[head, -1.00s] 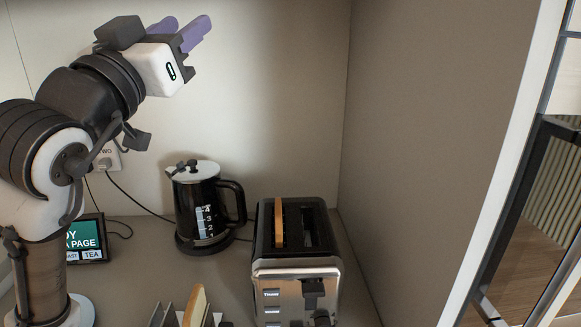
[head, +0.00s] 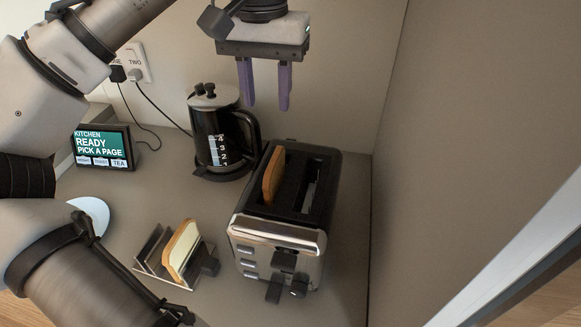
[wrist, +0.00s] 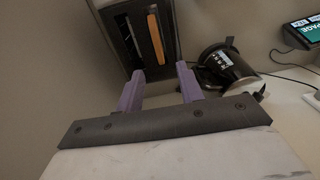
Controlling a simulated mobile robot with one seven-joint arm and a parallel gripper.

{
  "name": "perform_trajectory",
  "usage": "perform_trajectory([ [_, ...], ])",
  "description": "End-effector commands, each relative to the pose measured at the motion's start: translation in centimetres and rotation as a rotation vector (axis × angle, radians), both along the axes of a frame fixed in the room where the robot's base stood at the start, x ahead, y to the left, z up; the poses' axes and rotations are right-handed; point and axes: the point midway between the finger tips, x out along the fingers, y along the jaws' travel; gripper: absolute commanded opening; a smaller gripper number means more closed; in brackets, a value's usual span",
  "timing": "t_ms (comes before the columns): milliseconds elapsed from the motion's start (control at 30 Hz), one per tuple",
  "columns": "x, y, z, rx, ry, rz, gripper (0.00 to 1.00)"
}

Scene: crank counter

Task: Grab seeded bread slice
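One bread slice (head: 272,174) stands in the left slot of the toaster (head: 318,192), its top edge showing above the slot. It also shows as an orange strip in the wrist view (wrist: 156,37). Another bread slice (head: 183,247), pale with a brown crust, stands in a metal rack (head: 153,247) left of the toaster. I cannot make out seeds on either slice. My gripper (head: 266,104) points down with its purple fingers apart and nothing between them. It is above the back of the toaster, clear of both slices. In the wrist view my gripper (wrist: 160,72) is also open.
A black kettle (head: 220,140) stands behind and left of the toaster. A screen (head: 103,148) reading "READY PICK A PAGE" stands at the left. Cords run to wall sockets (head: 133,66). A side wall (head: 470,150) rises close to the toaster's right.

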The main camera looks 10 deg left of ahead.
Motion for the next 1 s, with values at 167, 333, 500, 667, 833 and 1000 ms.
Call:
perform_trajectory([
  [167,-0.1,0.1,-2.4,-0.001,0.013,0.001,0.37],
  [333,-0.1,0.0,-5.6,-0.002,0.010,-0.001,0.37],
  [500,-0.1,0.0,-7.8,0.001,0.008,0.002,0.37],
  [667,-0.1,-0.1,-8.8,0.002,0.008,0.001,0.37],
  [833,0.0,-0.6,-10.8,0.003,0.009,0.001,0.37],
  [1000,0.1,-0.8,-13.1,0.002,0.007,0.001,0.37],
])
